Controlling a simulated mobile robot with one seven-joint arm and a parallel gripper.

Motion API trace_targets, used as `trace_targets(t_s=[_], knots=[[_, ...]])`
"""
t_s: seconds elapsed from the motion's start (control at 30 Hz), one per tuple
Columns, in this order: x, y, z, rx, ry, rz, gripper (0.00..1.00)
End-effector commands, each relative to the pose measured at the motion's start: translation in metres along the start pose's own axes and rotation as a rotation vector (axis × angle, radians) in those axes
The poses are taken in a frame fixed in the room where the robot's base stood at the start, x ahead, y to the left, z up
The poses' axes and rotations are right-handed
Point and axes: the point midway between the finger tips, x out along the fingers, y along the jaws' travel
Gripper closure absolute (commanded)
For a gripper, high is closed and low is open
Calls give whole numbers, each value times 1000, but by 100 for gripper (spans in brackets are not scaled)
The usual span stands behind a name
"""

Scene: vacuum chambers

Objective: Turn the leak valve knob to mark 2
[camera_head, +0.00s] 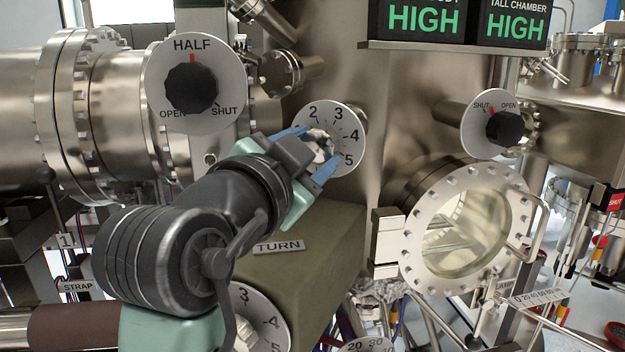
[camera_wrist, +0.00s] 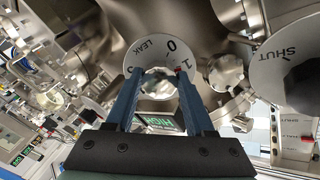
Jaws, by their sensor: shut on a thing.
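The leak valve knob (camera_head: 322,140) is a small silver knob at the centre of a white round dial (camera_head: 346,118). In the head view the numerals 2, 3, 4 and 5 show on the dial. My gripper (camera_head: 309,152) comes from the lower left and is shut on the knob, its blue fingers on either side. In the wrist view the knob (camera_wrist: 159,82) lies between the two fingers, and the dial (camera_wrist: 148,47) shows LEAK, 0 and 1. A small red mark shows near the 1 there. The fingers hide part of the dial and knob.
A black knob on a HALF/OPEN/SHUT plate (camera_head: 168,55) is at upper left. Another black knob (camera_head: 503,128) is at right, above a flanged round window (camera_head: 460,235).

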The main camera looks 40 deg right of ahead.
Motion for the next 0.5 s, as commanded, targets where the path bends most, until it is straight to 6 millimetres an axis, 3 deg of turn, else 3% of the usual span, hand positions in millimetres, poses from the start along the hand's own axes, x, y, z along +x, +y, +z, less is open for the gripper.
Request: trace_targets(t_s=[0.5], knots=[[0,0,3,487,-2,1,100]])
